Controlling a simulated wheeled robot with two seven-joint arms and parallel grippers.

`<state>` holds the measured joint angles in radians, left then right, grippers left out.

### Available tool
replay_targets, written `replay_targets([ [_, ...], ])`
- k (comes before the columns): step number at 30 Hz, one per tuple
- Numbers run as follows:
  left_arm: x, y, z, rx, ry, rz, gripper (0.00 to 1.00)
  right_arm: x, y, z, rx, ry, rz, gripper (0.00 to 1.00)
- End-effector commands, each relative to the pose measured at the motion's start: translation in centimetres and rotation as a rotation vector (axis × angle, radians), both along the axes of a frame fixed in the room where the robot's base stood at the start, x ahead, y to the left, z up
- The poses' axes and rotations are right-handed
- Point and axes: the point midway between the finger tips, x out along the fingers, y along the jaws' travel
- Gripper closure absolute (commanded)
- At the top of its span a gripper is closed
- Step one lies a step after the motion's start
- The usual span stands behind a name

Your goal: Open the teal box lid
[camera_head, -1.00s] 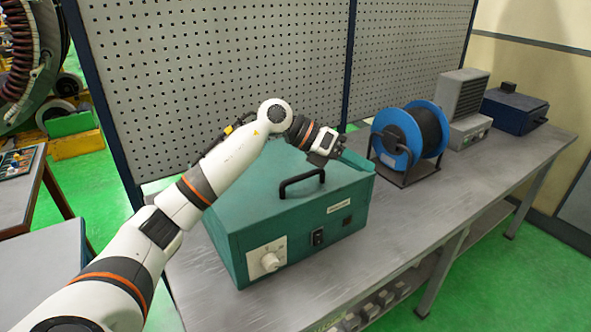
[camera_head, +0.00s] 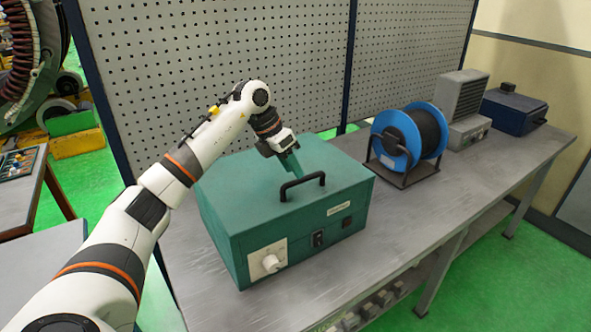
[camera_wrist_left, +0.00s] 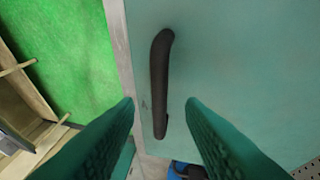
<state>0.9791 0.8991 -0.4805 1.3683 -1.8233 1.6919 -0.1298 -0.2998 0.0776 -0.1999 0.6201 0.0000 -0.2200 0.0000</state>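The teal box (camera_head: 285,237) stands on the grey bench, and its lid (camera_head: 236,186) is shut. A black arched handle (camera_head: 303,185) sits on the lid near the front edge. My left gripper (camera_head: 294,171) is just above the lid, behind and a little left of the handle, with its teal fingers pointing down. In the left wrist view, the fingers (camera_wrist_left: 163,108) are spread apart. The handle (camera_wrist_left: 159,75) shows between and beyond their tips in that view; whether they touch it I cannot tell. My right gripper is in none of the views.
A blue and black spool (camera_head: 410,140) on a stand is on the bench (camera_head: 452,198) right of the box. A grey vented unit (camera_head: 462,100) and a dark blue box (camera_head: 513,111) stand farther right. A perforated panel (camera_head: 240,70) rises behind the bench.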

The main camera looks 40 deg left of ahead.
Motion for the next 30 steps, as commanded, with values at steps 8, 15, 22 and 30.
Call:
replay_targets([
  [8,0.7,-0.8,-2.3,-0.002,0.001,0.0,0.64,0.0,-0.3,0.6,-0.004,0.0,0.002,0.64],
  [15,0.8,-0.9,-2.4,-0.001,-0.001,0.0,0.64,0.0,-0.3,0.6,-0.004,0.0,0.002,0.64],
  [22,0.8,-0.8,-2.4,-0.001,-0.001,0.0,0.95,0.0,-0.3,0.6,-0.004,0.0,0.002,0.64],
  [30,0.7,-0.8,-2.3,-0.002,0.0,0.0,1.0,0.0,-0.3,0.6,-0.004,0.0,0.002,0.64],
])
